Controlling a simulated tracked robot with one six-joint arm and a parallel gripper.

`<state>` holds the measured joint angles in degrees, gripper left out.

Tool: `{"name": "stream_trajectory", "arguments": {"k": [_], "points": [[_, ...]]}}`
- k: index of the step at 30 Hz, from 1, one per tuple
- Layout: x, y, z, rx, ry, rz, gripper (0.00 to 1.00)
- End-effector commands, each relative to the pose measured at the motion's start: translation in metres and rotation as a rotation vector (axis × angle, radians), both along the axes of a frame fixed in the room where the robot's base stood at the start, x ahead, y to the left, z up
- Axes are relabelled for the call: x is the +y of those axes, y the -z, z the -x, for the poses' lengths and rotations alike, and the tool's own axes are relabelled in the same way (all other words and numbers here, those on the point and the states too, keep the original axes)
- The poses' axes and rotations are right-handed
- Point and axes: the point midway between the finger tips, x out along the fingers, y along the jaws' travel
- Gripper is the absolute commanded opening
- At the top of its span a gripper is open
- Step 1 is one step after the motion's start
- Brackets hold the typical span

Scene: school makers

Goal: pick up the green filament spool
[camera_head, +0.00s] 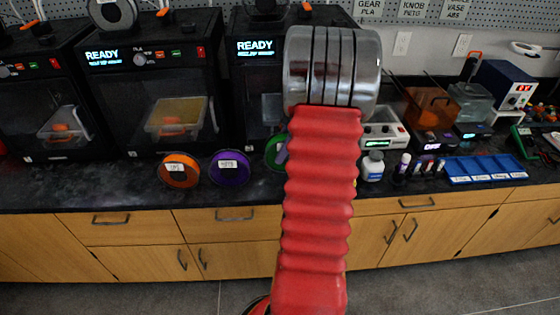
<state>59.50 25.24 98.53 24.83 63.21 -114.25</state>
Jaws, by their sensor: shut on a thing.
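The green filament spool (271,151) stands on the dark counter, right of the purple spool. Only its left edge shows; my red arm covers the rest. A small pale purple patch lies over its visible edge, and I cannot tell what it is. My arm rises through the middle of the view to a silver joint. My gripper is hidden behind the arm, so its hold on the spool does not show.
An orange spool (179,170) and a purple spool (230,168) stand left of the green one. Dark 3D printers (118,97) line the back. Right of my arm are a white bottle (373,166), small bottles (404,165) and a blue tray (487,181). Wooden drawers (128,230) form the front.

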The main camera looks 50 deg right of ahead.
Motion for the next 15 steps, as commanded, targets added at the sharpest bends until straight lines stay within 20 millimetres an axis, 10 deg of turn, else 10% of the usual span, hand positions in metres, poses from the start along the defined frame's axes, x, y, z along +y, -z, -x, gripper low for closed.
{"name": "stream_trajectory", "arguments": {"k": [15], "points": [[0.0,-0.035,0.0,0.001,0.0,-0.001,0.02]]}}
